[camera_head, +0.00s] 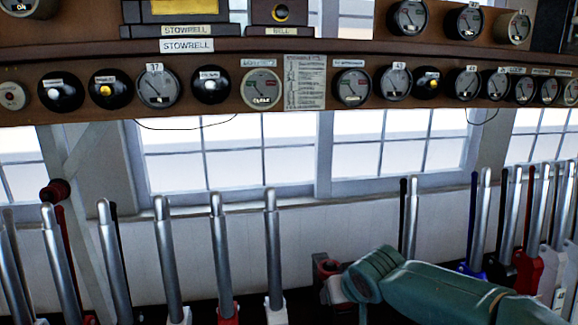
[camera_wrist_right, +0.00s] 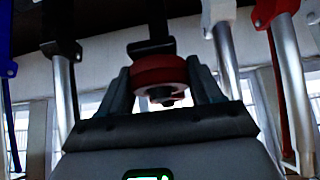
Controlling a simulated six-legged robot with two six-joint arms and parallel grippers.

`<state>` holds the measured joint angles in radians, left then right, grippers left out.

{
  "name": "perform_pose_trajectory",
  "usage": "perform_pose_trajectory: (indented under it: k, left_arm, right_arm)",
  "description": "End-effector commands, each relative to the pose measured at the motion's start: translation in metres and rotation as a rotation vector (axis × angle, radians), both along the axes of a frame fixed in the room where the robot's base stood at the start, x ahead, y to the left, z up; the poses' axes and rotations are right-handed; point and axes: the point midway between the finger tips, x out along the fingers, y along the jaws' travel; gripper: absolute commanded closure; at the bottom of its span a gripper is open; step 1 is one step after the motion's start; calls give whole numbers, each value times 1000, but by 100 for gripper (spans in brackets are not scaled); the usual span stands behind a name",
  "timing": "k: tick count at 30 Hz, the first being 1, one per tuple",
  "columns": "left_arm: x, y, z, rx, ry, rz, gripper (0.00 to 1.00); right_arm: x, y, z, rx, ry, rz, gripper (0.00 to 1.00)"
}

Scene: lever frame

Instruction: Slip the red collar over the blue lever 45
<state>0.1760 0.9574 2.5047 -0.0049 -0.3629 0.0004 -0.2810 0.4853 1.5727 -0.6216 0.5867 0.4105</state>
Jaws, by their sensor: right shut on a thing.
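The red collar (camera_wrist_right: 160,72) is held between the two fingers of my right gripper (camera_wrist_right: 160,88) in the right wrist view. In the head view a small part of the red collar (camera_head: 328,266) shows beside the end of my teal right arm, and my right gripper (camera_head: 338,288) is mostly hidden. A lever with a silver shaft and blue lower part (camera_head: 472,270) stands to the right, behind my arm. The collar is apart from it. A blue part (camera_wrist_right: 6,35) also shows at the left edge of the right wrist view. I cannot read number 45. My left gripper is not in view.
Several silver levers (camera_head: 165,250) stand in a row at the left, and more (camera_head: 530,225) crowd the right. A shelf of dials (camera_head: 260,90) runs above. There is a gap in the row around my gripper.

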Motion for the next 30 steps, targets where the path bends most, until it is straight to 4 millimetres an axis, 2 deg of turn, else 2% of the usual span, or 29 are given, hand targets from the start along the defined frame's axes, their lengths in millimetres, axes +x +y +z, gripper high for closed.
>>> perform_pose_trajectory:
  k: [5,30]
  left_arm:
    - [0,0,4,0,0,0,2]
    - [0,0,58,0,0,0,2]
  right_arm:
    - [0,0,5,0,-1,0,67]
    - [0,0,79,0,-1,0,67]
